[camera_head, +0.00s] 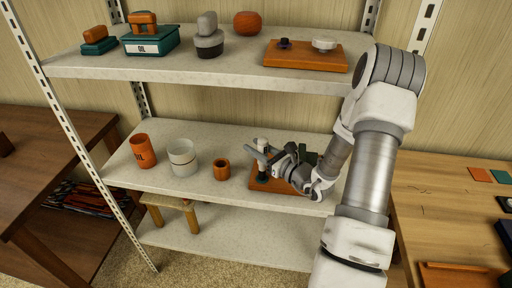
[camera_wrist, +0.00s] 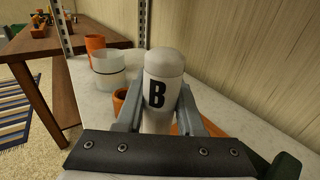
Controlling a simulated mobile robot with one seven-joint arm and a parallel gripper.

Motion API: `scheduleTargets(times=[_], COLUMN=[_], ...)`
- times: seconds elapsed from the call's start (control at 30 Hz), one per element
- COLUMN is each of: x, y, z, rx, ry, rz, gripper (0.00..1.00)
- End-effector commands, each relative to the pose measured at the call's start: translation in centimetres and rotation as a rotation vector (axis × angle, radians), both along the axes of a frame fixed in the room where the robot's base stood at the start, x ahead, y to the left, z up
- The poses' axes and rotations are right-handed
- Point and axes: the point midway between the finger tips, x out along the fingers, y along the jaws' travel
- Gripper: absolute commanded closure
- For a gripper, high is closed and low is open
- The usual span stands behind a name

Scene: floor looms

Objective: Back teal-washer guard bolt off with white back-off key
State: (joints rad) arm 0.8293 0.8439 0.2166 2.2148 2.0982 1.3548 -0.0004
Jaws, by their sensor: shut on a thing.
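The white back-off key (camera_wrist: 163,88), a round-topped white cylinder marked with a black B, stands upright between the fingers of my gripper (camera_wrist: 157,110). My gripper is shut on it from both sides. In the head view, my gripper (camera_head: 260,163) is over an orange-brown board (camera_head: 258,184) on the middle shelf, with the key's pale top (camera_head: 262,142) showing. The key's lower end is hidden behind the gripper. I cannot make out a bolt with a teal washer in either view.
An orange mug (camera_head: 140,151), a white cup (camera_head: 182,158) and a small orange ring-like cup (camera_head: 221,169) stand left of the board. A dark green object (camera_head: 308,157) is right of my gripper. The upper shelf (camera_head: 230,72) overhangs, holding another orange board (camera_head: 300,58) with knobs.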

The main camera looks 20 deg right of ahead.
Motion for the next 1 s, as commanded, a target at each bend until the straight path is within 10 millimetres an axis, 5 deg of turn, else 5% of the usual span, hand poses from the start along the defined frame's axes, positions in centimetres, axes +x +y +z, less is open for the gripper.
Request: scheduleTargets(times=[1.0], x=[0.01], y=[0.00], z=[-0.55], rx=[0.000], ry=[-0.001], rz=[0.000], gripper=[1.00])
